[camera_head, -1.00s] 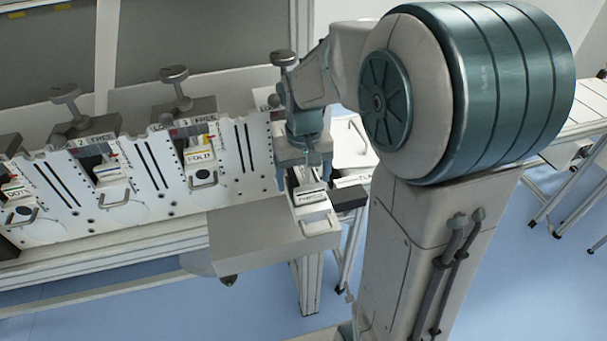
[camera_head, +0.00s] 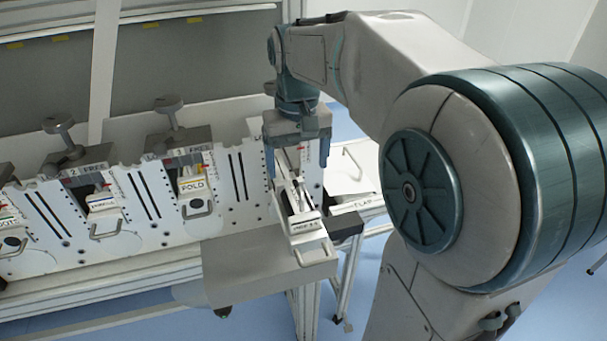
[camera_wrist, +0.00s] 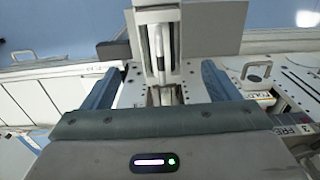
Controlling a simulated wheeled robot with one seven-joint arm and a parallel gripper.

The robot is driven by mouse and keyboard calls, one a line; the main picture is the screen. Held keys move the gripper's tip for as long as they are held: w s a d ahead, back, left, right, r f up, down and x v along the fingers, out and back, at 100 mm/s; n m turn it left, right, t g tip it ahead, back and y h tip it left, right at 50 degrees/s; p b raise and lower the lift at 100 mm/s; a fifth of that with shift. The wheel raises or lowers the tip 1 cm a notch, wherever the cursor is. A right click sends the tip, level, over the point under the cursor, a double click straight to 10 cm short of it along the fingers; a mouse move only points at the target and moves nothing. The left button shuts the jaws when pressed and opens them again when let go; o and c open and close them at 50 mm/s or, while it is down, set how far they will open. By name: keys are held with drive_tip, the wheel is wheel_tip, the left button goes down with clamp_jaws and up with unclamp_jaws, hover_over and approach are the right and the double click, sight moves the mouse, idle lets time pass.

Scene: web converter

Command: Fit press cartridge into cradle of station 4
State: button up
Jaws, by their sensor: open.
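The light-coloured press cartridge (camera_head: 303,219) lies in the rightmost station, station 4, with its handle end towards the front. Its label is too blurred to read surely. In the wrist view the cartridge (camera_wrist: 158,45) runs away from me between my fingers. My gripper (camera_head: 297,160) is open and empty above the rear part of the station. Its fingers (camera_wrist: 160,88) stand apart on either side of the cartridge line with visible gaps. The station 4 cradle is mostly hidden under the cartridge and gripper, so I cannot tell how fully the cartridge is seated.
The FOLD cartridge (camera_head: 193,187) sits in the neighbouring station to the left, with further loaded stations beyond. A grey shelf (camera_head: 245,262) juts out in front. A FLAP-labelled part (camera_head: 362,204) lies to the right.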

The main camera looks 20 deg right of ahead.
drive_tip(key=s+f+t, duration=0.1)
drive_tip(key=s+f, duration=0.2)
drive_tip(key=s, duration=0.4)
drive_tip(key=s+f+t, duration=0.2)
drive_tip(key=s+f, duration=0.2)
drive_tip(key=s, duration=0.3)
drive_tip(key=shift+t, duration=0.3)
idle(0.5)
